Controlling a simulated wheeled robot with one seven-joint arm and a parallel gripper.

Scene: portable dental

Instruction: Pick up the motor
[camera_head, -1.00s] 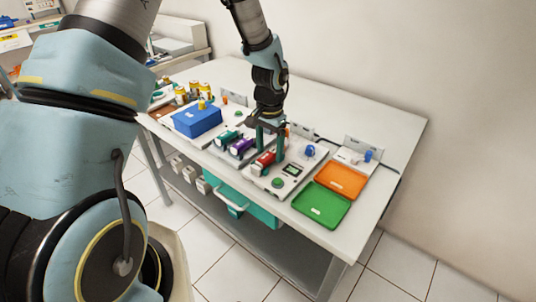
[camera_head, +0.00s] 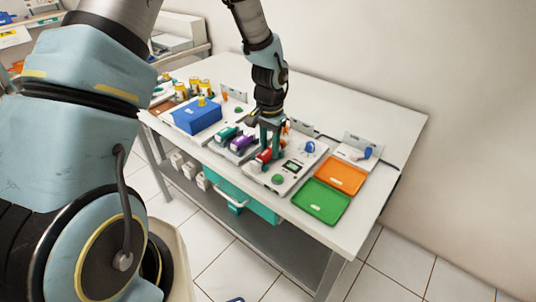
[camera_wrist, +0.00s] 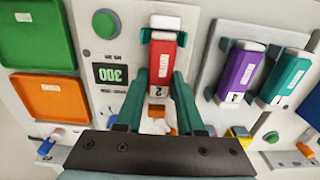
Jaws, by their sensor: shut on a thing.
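A red boxy motor (camera_wrist: 161,62) with a white end and a label reading 2 sits upright in the wrist view, on the white panel with the 300 display. It also shows in the head view (camera_head: 264,156), partly hidden by my fingers. My gripper (camera_wrist: 160,88) has one green finger on each side of the red motor and is shut on it. In the head view my gripper (camera_head: 270,145) reaches down over the panel. I cannot tell whether the motor is clear of its seat.
A purple unit (camera_wrist: 242,74) and a teal unit (camera_wrist: 288,82) stand beside it. A green tray (camera_head: 321,201) and an orange tray (camera_head: 341,179) lie to the right in the head view. A blue box (camera_head: 197,117) stands left. The rear tabletop (camera_head: 350,115) is clear.

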